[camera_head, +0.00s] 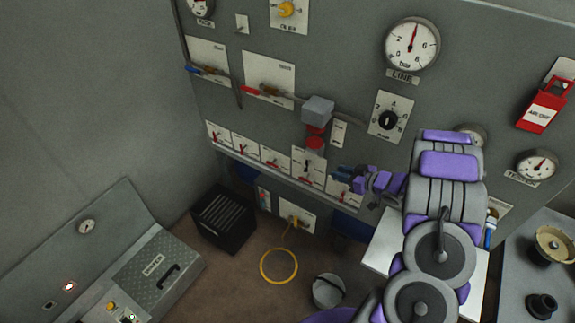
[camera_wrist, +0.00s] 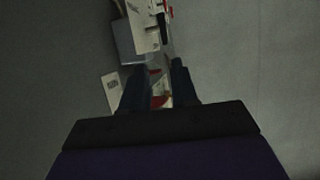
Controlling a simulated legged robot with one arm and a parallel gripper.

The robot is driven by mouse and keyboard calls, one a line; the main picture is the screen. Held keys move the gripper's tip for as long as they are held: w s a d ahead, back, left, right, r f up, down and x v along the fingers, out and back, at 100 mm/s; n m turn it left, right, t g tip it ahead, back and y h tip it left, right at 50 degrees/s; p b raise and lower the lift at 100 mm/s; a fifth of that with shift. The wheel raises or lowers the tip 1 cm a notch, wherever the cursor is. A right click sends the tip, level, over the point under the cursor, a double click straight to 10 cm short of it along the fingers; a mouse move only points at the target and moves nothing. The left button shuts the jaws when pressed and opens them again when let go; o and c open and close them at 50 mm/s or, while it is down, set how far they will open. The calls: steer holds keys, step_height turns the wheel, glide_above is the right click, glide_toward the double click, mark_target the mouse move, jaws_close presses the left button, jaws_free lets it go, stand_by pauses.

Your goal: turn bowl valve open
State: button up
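Two pipe valves sit on white plates on the grey panel in the head view. One has a blue handle (camera_head: 194,70), the other a red handle (camera_head: 250,91). Their labels are too small to read, so I cannot tell which is the bowl valve. My gripper (camera_head: 337,180) is at the right end of a row of small red levers (camera_head: 273,163), below and right of both valves. In the wrist view its two dark fingers (camera_wrist: 160,85) are apart, with a gap between them. A white plate with red parts (camera_wrist: 161,97) shows beyond the fingertips; contact is unclear.
A grey box with a red knob (camera_head: 316,143) juts from the panel just above my gripper. A ledge (camera_head: 268,178) runs under the levers. A bench stands at right.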

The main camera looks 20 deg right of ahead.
steer(key=b, duration=0.1)
glide_toward(306, 167)
steer(key=w+a, duration=0.2)
steer(key=w+f, duration=0.1)
steer(key=w, duration=0.1)
steer(key=w+b, duration=0.1)
steer(key=w, duration=0.1)
steer(key=w+f, duration=0.1)
steer(key=w, duration=0.1)
steer(key=shift+w+a+f, duration=0.15)
steer(key=shift+a+f, duration=0.05)
steer(key=shift+f, duration=0.15)
steer(key=w+a, duration=0.1)
steer(key=w+a+f, duration=0.1)
steer(key=shift+w+a+b, duration=0.25)
steer(key=shift+a+b, duration=0.05)
steer(key=shift+d, duration=0.4)
steer(key=shift+c, duration=1.5)
steer(key=shift+a, duration=0.2)
jaws_close()
